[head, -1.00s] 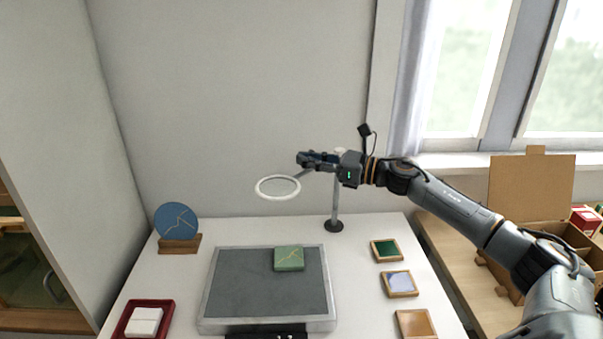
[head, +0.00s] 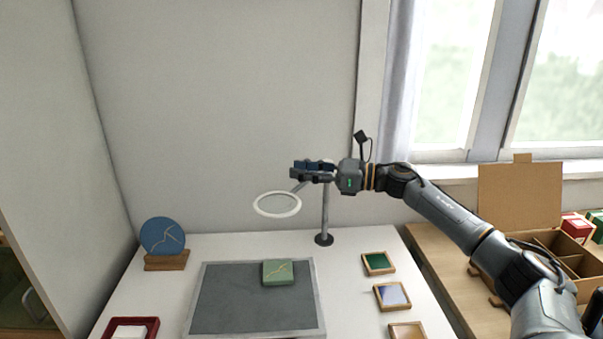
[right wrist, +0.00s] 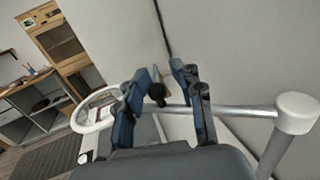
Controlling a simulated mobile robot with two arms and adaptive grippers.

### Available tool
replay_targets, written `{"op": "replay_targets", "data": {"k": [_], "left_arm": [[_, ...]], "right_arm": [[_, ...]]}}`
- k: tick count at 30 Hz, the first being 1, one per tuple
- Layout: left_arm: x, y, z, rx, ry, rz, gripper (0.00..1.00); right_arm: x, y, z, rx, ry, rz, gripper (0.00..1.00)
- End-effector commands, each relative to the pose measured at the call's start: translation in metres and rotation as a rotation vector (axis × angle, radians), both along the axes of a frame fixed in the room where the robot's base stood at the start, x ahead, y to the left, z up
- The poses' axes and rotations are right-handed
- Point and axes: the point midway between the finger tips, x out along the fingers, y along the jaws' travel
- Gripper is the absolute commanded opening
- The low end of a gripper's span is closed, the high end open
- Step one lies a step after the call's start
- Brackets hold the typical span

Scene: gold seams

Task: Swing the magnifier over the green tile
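The green tile (head: 278,273) with gold seams lies on the grey mat (head: 230,310) near its back right. The magnifier has a white ring (head: 277,204) on a metal post (head: 325,212). In the head view the ring hangs above and behind the tile. The ring also shows in the right wrist view (right wrist: 84,118), left of the fingers. My right gripper (head: 298,172) is at the magnifier's arm (right wrist: 245,112), between ring and post. Its fingers (right wrist: 160,100) stand apart, with the arm and a dark knob (right wrist: 156,93) showing between them; contact is unclear. My left gripper is out of view.
A blue seamed disc (head: 162,237) on a wooden stand is at the back left. A red tray (head: 150,328) is at the front left. Small framed trays, green (head: 378,262), bluish (head: 392,296) and amber (head: 408,330), line the right. An open box (head: 520,197) stands farther right.

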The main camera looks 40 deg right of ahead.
Motion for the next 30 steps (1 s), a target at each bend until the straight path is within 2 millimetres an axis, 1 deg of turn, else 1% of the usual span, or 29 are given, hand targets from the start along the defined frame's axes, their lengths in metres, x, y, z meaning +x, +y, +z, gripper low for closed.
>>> {"op": "replay_targets", "data": {"k": [7,11,14,21,24,27,30], "left_arm": [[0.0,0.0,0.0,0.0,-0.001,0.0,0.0],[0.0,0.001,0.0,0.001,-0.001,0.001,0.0],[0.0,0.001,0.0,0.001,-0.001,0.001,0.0],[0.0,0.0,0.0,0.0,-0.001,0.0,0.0],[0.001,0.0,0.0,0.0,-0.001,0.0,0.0],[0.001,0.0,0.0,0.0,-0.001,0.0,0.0],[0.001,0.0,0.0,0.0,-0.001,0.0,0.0]], "right_arm": [[0.0,0.002,-0.003,-0.001,0.004,0.006,0.38],[0.0,0.002,0.004,-0.003,0.002,0.007,0.38],[-0.001,0.002,0.018,-0.004,-0.001,0.006,0.38],[-0.001,0.001,0.066,-0.003,-0.003,0.005,0.38],[-0.001,0.001,0.082,-0.002,-0.001,0.004,0.38],[-0.001,0.0,0.092,0.001,0.001,0.003,0.38],[-0.001,0.0,0.096,-0.001,0.002,0.003,0.38]]}}
